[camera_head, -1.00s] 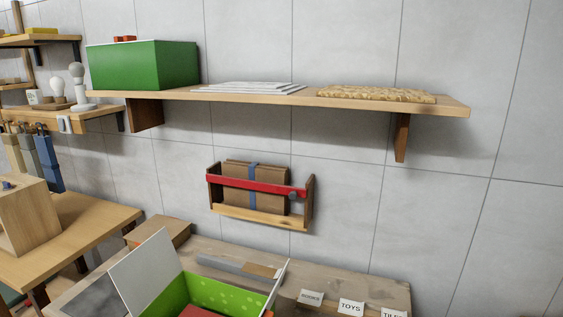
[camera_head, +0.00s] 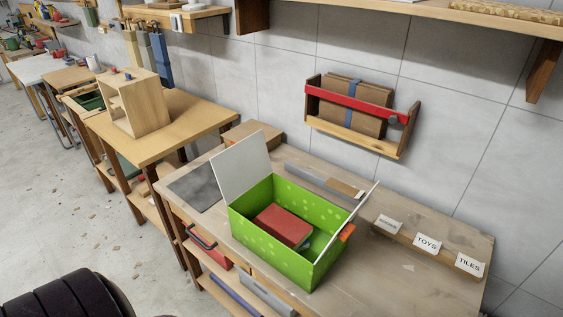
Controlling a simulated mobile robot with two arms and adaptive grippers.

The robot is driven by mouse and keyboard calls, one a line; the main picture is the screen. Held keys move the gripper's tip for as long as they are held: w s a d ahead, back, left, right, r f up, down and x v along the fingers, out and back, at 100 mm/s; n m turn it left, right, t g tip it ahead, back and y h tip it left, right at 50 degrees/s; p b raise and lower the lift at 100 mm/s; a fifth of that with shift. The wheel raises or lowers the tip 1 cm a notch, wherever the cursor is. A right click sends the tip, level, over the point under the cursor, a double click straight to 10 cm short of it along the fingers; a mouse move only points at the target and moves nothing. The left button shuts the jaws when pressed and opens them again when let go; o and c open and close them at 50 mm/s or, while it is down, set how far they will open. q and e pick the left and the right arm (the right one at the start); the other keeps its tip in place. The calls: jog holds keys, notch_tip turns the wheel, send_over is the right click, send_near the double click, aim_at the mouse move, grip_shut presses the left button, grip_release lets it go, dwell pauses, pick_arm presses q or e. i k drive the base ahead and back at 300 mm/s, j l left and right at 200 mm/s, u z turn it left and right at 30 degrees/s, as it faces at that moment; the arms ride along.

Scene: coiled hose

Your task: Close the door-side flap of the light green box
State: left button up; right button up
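The light green box (camera_head: 266,244) with pale dots stands on the wooden workbench, lower middle of the head view. Its left white flap (camera_head: 240,168) stands up and leans outward. Its right white flap (camera_head: 347,220) also stands up, seen nearly edge-on. No door is in view, so I cannot tell which flap is the door-side one. A red block (camera_head: 283,225) lies inside the box, with a darker item partly hidden beside it. A small orange piece (camera_head: 347,232) is at the box's right edge. Neither of my grippers is in view.
The workbench (camera_head: 420,280) is clear at the front right. Labels "TOYS" (camera_head: 427,244) and "TILES" (camera_head: 469,265) stand right of the box. A grey bar (camera_head: 312,178) lies behind it. A wall rack (camera_head: 350,118) hangs above. A wooden table (camera_head: 190,120) stands left.

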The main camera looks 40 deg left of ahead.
aim_at(237, 168)
jog(key=j+z, duration=0.25)
jog(key=j, duration=0.2)
jog(key=j+z, duration=0.25)
jog(key=j, duration=0.2)
jog(key=k+j+z, duration=0.25)
jog(key=j, duration=0.2)
jog(key=j+z, duration=0.2)
jog(key=j, duration=0.25)
jog(key=k+j, duration=0.1)
jog(key=j, duration=0.25)
jog(key=k+j, duration=0.15)
jog(key=j, duration=0.2)
jog(key=k+j, duration=0.1)
jog(key=j, duration=0.3)
jog(key=k+j+z, duration=0.1)
jog(key=j, duration=0.25)
jog(key=k+j, duration=0.15)
jog(key=j, duration=0.2)
jog(key=k+j, duration=0.15)
jog(key=j, duration=0.2)
